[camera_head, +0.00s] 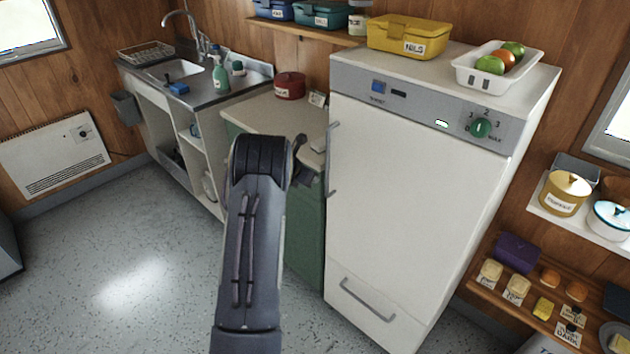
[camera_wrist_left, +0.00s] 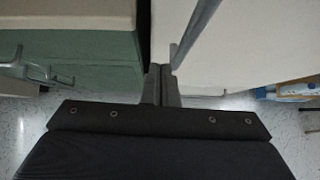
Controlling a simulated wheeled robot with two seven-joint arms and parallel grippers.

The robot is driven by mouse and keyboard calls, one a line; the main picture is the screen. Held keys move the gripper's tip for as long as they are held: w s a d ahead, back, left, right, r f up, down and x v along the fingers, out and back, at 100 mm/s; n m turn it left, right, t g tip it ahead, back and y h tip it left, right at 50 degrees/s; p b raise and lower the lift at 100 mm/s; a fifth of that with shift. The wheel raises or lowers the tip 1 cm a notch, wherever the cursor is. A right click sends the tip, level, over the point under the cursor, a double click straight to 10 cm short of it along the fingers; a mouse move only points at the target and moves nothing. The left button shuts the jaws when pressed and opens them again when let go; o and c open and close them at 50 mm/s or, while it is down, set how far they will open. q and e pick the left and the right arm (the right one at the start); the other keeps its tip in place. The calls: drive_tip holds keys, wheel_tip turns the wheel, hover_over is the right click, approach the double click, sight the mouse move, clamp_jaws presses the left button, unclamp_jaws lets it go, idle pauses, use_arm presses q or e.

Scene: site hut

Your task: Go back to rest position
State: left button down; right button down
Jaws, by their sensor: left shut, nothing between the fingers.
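My left arm reaches up the middle of the head view, with its left gripper (camera_head: 303,176) partly hidden behind my wrist. It is in front of the gap between the green cabinet and the white fridge (camera_head: 410,190). In the left wrist view the two fingers (camera_wrist_left: 161,84) are together with nothing between them. The fridge's upright handle (camera_head: 332,160) is just right of the gripper; it also shows close beside the fingertips in the wrist view (camera_wrist_left: 190,38). I cannot tell whether they touch. The fridge door looks shut. My right gripper is in no view.
The green cabinet (camera_head: 305,235) with a pale worktop stands left of the fridge. A sink unit (camera_head: 180,125) is further left. Shelves with pots and food (camera_head: 540,300) are at the right. The grey floor (camera_head: 120,260) at the left is clear.

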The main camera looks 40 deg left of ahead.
use_arm(q)
drive_tip(key=v, duration=0.7)
drive_tip(key=shift+b, duration=0.3)
drive_tip(key=shift+s, duration=0.15)
drive_tip(key=s+d+r+n+t+y, duration=0.1)
drive_tip(key=s+r+n+t+y, duration=0.15)
drive_tip(key=r+n, duration=0.6)
drive_tip(key=s+d+r+n+t+y, duration=0.1)
drive_tip(key=s+d+r+n+y, duration=0.15)
drive_tip(key=r+n, duration=0.65)
drive_tip(key=s+d+f+n+g+h, duration=0.2)
drive_tip(key=s+d+f+n, duration=0.1)
drive_tip(key=s+d+n, duration=0.4)
drive_tip(key=s+d+f+n+g+h, duration=0.2)
drive_tip(key=s+d+n, duration=0.5)
drive_tip(key=s+d, duration=0.4)
drive_tip(key=s+d+f+n+g+h, duration=0.2)
drive_tip(key=s+d+n, duration=0.5)
drive_tip(key=d, duration=0.5)
wheel_tip(320, 180, down, 3)
drive_tip(key=s+h, duration=0.1)
drive_tip(key=s, duration=0.1)
drive_tip(key=shift+s+d+r+g+h, duration=0.25)
drive_tip(key=shift+s+d+g+h, duration=0.05)
drive_tip(key=shift+g+h, duration=0.1)
